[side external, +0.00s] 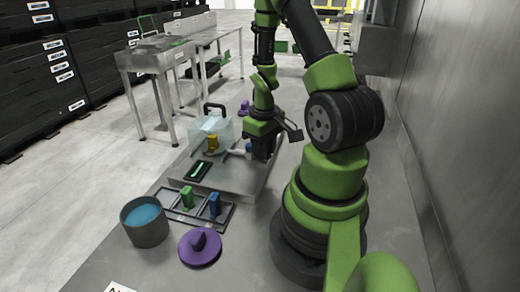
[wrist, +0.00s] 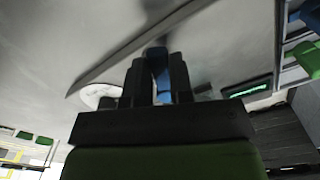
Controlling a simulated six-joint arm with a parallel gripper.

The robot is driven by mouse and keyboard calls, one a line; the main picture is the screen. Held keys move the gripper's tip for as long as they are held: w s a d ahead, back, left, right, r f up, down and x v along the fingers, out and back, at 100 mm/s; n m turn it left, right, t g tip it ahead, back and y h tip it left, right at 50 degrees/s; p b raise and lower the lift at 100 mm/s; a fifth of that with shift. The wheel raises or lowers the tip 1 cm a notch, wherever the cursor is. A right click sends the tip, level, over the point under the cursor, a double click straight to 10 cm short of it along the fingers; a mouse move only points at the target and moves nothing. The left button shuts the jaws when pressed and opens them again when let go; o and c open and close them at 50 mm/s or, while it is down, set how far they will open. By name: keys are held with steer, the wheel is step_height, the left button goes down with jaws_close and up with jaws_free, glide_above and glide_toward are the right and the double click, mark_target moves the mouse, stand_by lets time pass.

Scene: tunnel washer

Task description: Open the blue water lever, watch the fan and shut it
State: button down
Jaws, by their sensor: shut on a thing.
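My gripper (side external: 262,150) is low over the grey panel (side external: 232,183) on the bench. In the wrist view its two dark fingers (wrist: 157,75) are shut on the blue lever (wrist: 158,58), whose blue part shows between them. In the side view a small bit of the blue lever (side external: 248,147) shows at the gripper's left side; the rest is hidden. A pale pipe-like piece lies just left of it. I cannot clearly make out a fan; a pale round disc (wrist: 97,95) shows left of the fingers in the wrist view.
A clear box (side external: 218,127), a yellow piece (side external: 212,143) and a dark display (side external: 198,171) with green light sit left of my gripper. Nearer are a rack (side external: 188,214) with green and blue pieces, a bucket (side external: 146,232) of blue contents and a purple knobbed disc (side external: 200,250).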

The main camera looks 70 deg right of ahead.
steer(key=shift+s+d+n, duration=0.1)
steer(key=shift+d+n, duration=0.25)
steer(key=shift+n, duration=0.5)
steer(key=shift+s+d+n, duration=0.1)
steer(key=shift+d+n, duration=0.2)
steer(key=shift+n, duration=0.55)
steer(key=c, duration=1)
jaws_free()
step_height(320, 180, up, 10)
